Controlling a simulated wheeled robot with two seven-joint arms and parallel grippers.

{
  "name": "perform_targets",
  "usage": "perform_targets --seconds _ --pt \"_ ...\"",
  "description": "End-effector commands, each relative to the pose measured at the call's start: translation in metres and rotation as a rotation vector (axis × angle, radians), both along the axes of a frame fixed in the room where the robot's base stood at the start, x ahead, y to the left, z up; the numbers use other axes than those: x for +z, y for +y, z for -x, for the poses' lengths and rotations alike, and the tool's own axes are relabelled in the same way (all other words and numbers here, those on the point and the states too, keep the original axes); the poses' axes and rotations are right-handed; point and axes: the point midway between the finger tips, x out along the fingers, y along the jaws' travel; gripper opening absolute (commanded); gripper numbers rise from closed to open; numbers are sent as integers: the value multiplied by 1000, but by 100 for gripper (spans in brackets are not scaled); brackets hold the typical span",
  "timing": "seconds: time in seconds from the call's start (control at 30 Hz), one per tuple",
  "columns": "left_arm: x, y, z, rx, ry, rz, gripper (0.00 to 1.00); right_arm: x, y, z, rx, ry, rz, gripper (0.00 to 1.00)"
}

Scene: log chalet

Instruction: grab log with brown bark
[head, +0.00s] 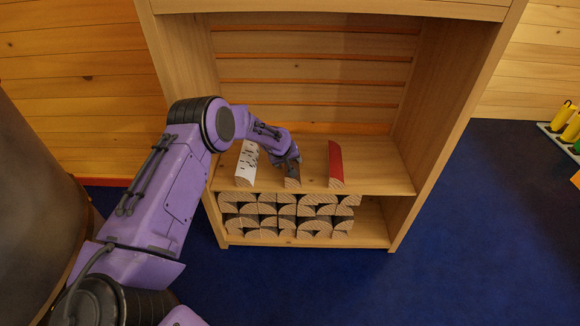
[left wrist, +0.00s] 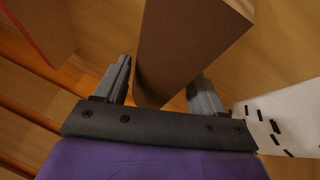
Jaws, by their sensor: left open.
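The log with brown bark (head: 292,182) lies on the upper shelf (head: 380,178), between a white-barked log and a red one. My left gripper (head: 289,160) is over this log and hides much of its bark in the head view. In the left wrist view the brown log (left wrist: 190,45) lies between the two open fingers of my left gripper (left wrist: 160,70), one finger on each side. I cannot tell if either finger touches it. My right gripper is in neither view.
The white log with black marks (head: 246,163) is left of the brown one, and the red log (head: 336,163) is right of it. Stacked split logs (head: 285,215) fill much of the lower shelf. Wooden cabinet sides (head: 450,90) enclose the shelves.

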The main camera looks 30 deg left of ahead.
Motion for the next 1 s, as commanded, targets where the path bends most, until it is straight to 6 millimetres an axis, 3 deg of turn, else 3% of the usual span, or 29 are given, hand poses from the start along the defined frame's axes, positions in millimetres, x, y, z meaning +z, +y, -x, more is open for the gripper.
perform_targets --seconds 0.1,0.27,0.53,0.67,0.8,1.0 --pt "0 0 0 0 1 1 66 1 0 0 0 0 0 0" --pt "0 0 1 0 1 1 14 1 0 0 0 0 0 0" --pt "3 0 0 0 -1 1 14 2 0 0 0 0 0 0" --pt "15 -1 0 -1 -1 1 14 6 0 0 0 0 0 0" --pt "44 -3 3 -4 0 0 14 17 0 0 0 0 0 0" --pt "100 -23 45 -4 -1 -1 13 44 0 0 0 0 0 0"
